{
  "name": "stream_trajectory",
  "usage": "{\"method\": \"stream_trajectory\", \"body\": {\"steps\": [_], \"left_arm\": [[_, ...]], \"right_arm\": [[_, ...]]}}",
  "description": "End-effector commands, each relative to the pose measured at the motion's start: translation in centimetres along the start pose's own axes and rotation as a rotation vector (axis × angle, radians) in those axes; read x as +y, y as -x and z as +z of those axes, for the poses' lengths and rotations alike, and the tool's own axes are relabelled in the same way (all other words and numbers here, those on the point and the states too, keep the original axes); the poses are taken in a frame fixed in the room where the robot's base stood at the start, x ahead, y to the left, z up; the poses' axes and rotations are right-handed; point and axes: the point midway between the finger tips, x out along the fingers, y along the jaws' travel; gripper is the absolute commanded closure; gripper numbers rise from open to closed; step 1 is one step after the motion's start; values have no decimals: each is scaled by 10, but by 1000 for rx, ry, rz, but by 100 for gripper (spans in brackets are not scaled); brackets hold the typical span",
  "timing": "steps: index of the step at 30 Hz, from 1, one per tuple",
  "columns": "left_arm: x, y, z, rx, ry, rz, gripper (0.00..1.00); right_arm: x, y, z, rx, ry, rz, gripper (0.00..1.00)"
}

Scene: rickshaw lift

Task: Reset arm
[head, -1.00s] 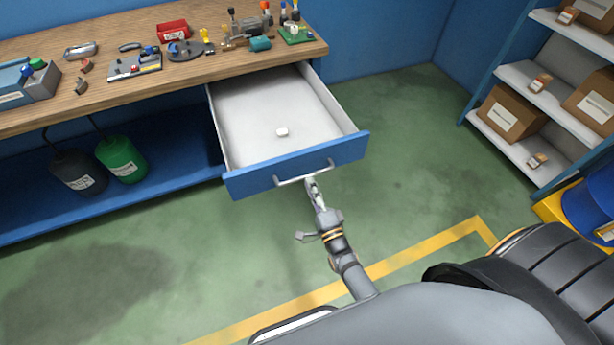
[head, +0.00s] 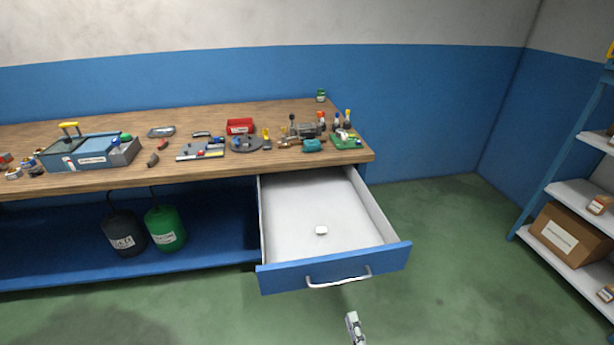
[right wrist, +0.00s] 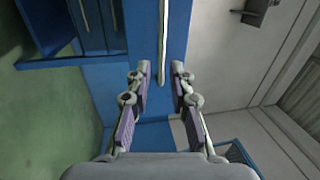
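My right gripper (head: 354,328) shows at the bottom edge of the head view, below the handle (head: 339,279) of the open blue drawer (head: 385,259), with a gap between them. In the right wrist view, the two fingers of this gripper (right wrist: 160,78) are spread apart with nothing held. The pale handle (right wrist: 163,40) appears ahead of them against the blue drawer front. Most of my right arm is outside the head view. My left gripper is not in view.
Tools and a red bin (head: 240,126) are on the bench. Black and green (head: 165,228) canisters stand below. Shelving with a cardboard box (head: 568,236) is at right. The floor between is clear.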

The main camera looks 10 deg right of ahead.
Motion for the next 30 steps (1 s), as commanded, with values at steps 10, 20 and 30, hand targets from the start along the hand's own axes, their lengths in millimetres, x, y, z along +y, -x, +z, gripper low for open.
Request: {"method": "stream_trajectory", "body": {"steps": [10, 20, 30], "left_arm": [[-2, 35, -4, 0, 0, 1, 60], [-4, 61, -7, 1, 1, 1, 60], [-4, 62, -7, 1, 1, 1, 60]], "right_arm": [[173, 105, -25, -254, 669, 702, 78], [254, 321, -81, -1057, 1186, 1277, 78], [254, 360, -90, -1241, 1223, 1329, 78]]}}
